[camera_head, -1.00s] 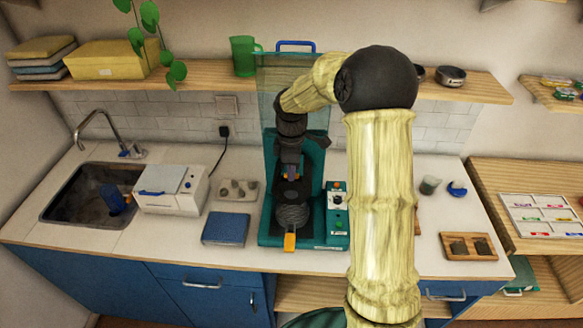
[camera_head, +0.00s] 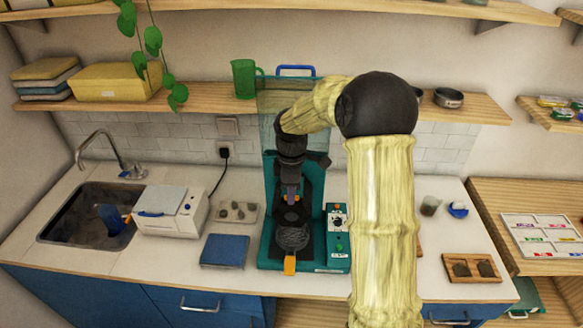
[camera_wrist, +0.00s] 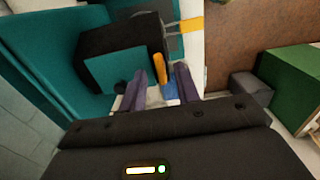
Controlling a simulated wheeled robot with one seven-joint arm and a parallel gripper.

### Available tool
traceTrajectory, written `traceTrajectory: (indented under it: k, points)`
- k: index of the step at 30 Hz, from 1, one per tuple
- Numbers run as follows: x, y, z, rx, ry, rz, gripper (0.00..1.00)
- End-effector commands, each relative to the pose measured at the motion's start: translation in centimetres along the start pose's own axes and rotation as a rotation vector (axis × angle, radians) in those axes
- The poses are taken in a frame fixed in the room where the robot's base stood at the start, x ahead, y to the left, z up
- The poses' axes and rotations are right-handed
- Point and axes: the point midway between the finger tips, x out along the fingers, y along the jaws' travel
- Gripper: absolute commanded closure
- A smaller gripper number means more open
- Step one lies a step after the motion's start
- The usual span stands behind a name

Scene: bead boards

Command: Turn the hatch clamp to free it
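The teal machine (camera_head: 268,252) stands on the counter with a clear raised hatch panel (camera_head: 268,125) behind my arm. My gripper (camera_head: 291,196) is inside its frame, pointing down above a dark round part (camera_head: 292,237). An orange tab (camera_head: 290,265) sticks out at the machine's front. In the wrist view my gripper's two purple fingers (camera_wrist: 164,82) are apart. A small orange lever (camera_wrist: 160,68), seemingly the clamp, lies between or just beyond the fingertips, with gaps showing on both sides. The wrist view also shows a black block with a teal face (camera_wrist: 115,72). Contact with the lever cannot be told.
A control box with knobs (camera_head: 337,235) adjoins the machine's right side. A blue pad (camera_head: 223,251) and a white device (camera_head: 170,213) stand left of it, near the sink (camera_head: 75,240). A shelf (camera_head: 200,100) runs behind. A wooden tray (camera_head: 473,268) lies to the right.

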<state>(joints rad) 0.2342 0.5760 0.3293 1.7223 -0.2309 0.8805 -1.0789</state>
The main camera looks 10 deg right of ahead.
Motion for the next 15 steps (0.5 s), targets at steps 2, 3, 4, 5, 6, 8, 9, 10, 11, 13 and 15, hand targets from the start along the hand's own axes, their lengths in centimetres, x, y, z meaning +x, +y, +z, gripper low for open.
traceTrajectory:
  k: [2,3,4,5,6,8,9,10,11,13,15]
  points:
    - [-0.8,0.1,0.0,0.000,0.001,0.003,0.68]
    - [-1.4,0.1,0.0,0.001,0.001,0.005,0.68]
    - [-1.9,0.1,0.0,0.001,0.001,0.006,0.68]
    - [-2.4,0.1,0.0,0.001,0.001,0.005,0.68]
    - [-3.1,0.1,0.0,0.002,0.002,0.006,0.68]
    - [-4.3,0.1,0.0,0.001,0.002,0.007,0.68]
    - [-5.1,0.1,0.0,0.001,0.002,0.007,0.68]
    - [-5.7,0.1,0.0,0.001,0.001,0.006,0.68]
    - [-6.3,0.1,0.0,0.001,0.001,0.007,0.68]
    - [-7.7,0.1,0.0,0.002,0.002,0.005,0.68]
    - [-9.2,0.1,0.0,0.001,0.002,0.006,0.68]
